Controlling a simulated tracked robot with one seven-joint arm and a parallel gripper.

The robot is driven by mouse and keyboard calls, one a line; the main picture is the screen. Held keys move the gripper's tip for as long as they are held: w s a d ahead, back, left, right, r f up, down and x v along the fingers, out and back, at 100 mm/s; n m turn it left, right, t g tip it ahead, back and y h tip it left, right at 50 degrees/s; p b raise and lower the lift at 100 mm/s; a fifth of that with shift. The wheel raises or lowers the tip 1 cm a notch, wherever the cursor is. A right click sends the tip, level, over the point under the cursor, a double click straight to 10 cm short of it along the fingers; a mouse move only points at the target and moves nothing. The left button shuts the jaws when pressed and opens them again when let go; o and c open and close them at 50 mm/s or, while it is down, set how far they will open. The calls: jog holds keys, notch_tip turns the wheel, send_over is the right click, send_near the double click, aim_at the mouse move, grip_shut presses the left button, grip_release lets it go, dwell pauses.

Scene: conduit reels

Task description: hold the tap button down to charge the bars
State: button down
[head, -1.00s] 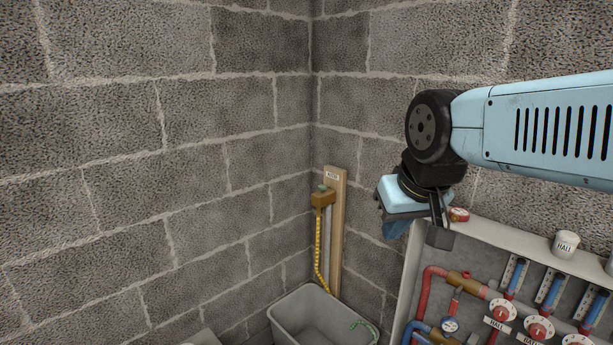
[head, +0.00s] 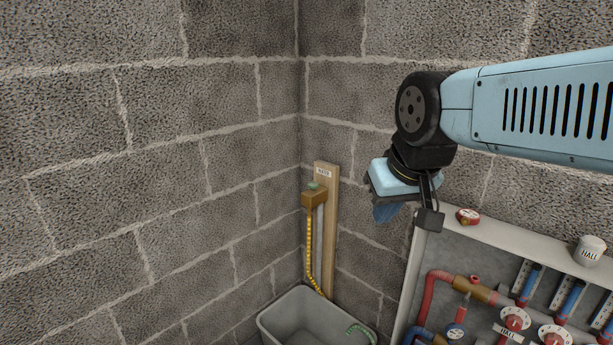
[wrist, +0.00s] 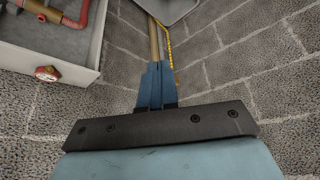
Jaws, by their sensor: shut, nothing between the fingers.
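The tap (head: 314,199) is a brown block on an upright wooden board (head: 330,232) near the wall corner, with a green button (head: 314,186) on its top. A yellow hose (head: 309,255) runs down from it. My gripper (head: 383,213) is to the right of the tap, apart from it, with its blue fingers pointing down. In the wrist view the fingers (wrist: 156,82) are together and empty. The board and hose show beyond the fingertips; the tap itself is mostly hidden behind the fingers there.
A grey tub (head: 300,310) with a green hose end stands below the tap. At right is a pale open cabinet (head: 530,245) with red and blue pipes and valves; a red-and-white round item (head: 467,216) and a white HALL cup (head: 589,250) stand on its top edge.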

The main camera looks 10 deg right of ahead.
jog(key=w+r+n+g, duration=0.1)
jog(key=w+r+n, duration=0.15)
jog(key=w, duration=0.85)
jog(key=w+r+n, duration=0.1)
jog(key=w+r, duration=0.3)
jog(key=w, duration=0.8)
jog(key=w+d+f+n+g+y, duration=0.1)
jog(key=w+f, duration=0.3)
jog(key=w, duration=0.8)
jog(key=w+d+f+n+g, duration=0.1)
jog(key=w+f+n, duration=0.1)
jog(key=w, duration=1)
jog(key=shift+d+f+y, duration=0.25)
jog(key=shift+f+y, duration=0.15)
jog(key=shift+f, duration=0.45)
